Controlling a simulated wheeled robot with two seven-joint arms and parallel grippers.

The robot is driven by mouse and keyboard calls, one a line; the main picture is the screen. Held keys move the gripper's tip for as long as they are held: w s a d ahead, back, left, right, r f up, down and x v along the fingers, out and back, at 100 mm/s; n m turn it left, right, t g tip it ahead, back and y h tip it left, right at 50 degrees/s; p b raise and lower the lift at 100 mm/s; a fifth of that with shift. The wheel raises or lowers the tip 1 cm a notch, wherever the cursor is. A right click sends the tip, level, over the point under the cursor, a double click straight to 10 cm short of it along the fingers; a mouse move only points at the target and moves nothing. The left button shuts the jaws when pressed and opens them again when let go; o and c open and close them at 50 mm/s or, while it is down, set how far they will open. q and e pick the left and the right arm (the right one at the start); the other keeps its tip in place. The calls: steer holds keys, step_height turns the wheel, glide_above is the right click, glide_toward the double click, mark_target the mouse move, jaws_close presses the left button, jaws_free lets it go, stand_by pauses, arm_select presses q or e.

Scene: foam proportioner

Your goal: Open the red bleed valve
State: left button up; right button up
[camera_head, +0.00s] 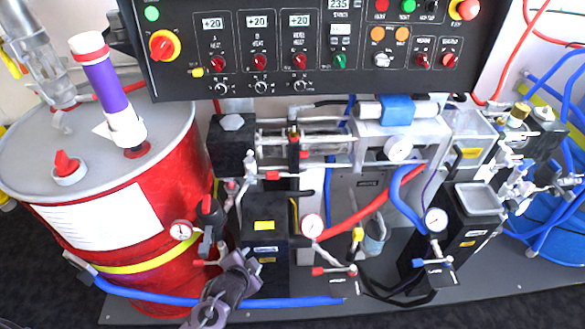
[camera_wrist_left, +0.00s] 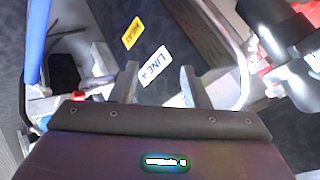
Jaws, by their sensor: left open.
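My left gripper (camera_head: 240,264) is in front of the black heater block (camera_head: 265,213) beside the red drum. In the left wrist view its two fingers (camera_wrist_left: 160,88) stand apart with nothing between them, facing a white "LINE A" label. A small red valve handle (camera_head: 207,262) is just left of the gripper in the head view. Another red handle (camera_head: 333,270) is on the fitting below the middle gauge. The left wrist view shows red parts at left (camera_wrist_left: 78,96) and right (camera_wrist_left: 264,70). I cannot tell which is the bleed valve. My right gripper is not seen.
The red drum (camera_head: 170,200) stands at left with a blue hose (camera_head: 150,293) along its front. A gauge (camera_head: 181,229) is on its right side. A red hose (camera_head: 375,208) and a second black block (camera_head: 465,235) are at right. The control panel (camera_head: 350,80) is above.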

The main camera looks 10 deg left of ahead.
arm_select(q)
steer(key=w+r+m+t, duration=0.4)
steer(key=w+r, duration=0.1)
steer(key=r, duration=0.3)
steer(key=m+t+h, duration=0.2)
steer(key=m+t, duration=0.2)
steer(key=m, duration=0.2)
glide_toward(271, 178)
steer(key=w, duration=0.6)
steer(key=w+p, duration=0.1)
steer(key=w, duration=0.1)
steer(key=w+d, duration=0.1)
steer(key=w, duration=0.1)
steer(key=shift+w+f+p, duration=0.15)
steer(key=shift+w+p, duration=0.15)
steer(key=shift+w, duration=0.1)
jaws_close()
